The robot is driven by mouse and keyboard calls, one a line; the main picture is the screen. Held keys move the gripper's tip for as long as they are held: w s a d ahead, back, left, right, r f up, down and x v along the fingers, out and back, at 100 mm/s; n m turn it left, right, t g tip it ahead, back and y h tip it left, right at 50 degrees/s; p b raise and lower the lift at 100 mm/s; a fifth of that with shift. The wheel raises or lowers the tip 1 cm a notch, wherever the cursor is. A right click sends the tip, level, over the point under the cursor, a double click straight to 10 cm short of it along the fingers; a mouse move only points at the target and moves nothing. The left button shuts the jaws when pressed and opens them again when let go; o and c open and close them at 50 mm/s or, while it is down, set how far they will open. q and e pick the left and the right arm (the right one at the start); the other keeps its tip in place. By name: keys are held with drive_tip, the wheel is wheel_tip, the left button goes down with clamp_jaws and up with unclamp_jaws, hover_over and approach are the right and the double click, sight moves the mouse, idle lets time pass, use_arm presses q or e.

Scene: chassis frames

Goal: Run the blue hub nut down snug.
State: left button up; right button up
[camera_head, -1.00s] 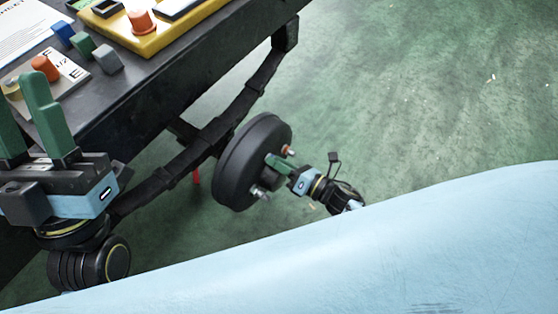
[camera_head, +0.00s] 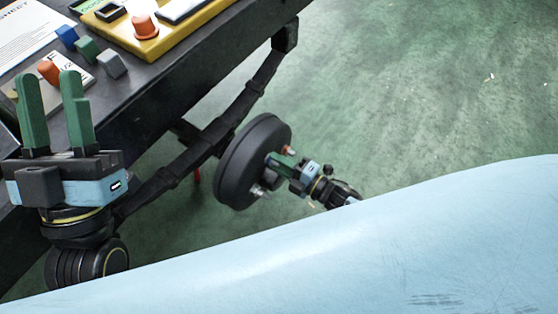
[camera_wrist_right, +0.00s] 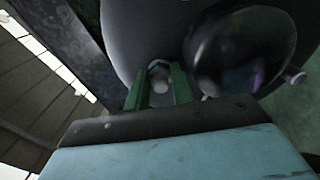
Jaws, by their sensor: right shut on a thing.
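The round black hub drum (camera_head: 232,165) hangs on the axle below the bench edge, its face with studs turned to the right. My right gripper (camera_head: 273,160) is at this face, with its green fingers along one stud. In the right wrist view its fingers (camera_wrist_right: 160,84) are shut on the blue hub nut (camera_wrist_right: 157,66), a small bluish piece behind a pale stud end. The fingers hide most of the nut, and it is hidden in the head view. My left gripper (camera_head: 52,85) is open and empty, fingers up, in front of the bench.
An orange nut (camera_head: 289,150) sits on another stud, close to my right fingers. A lower stud (camera_head: 258,190) shows metal. The dark bench (camera_head: 150,90) carries a yellow tray (camera_head: 170,37) and several coloured blocks.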

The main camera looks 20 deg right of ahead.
drive_tip(key=shift+s+f+m, duration=0.1)
drive_tip(key=shift+s+m, duration=0.05)
drive_tip(key=shift+m, duration=0.65)
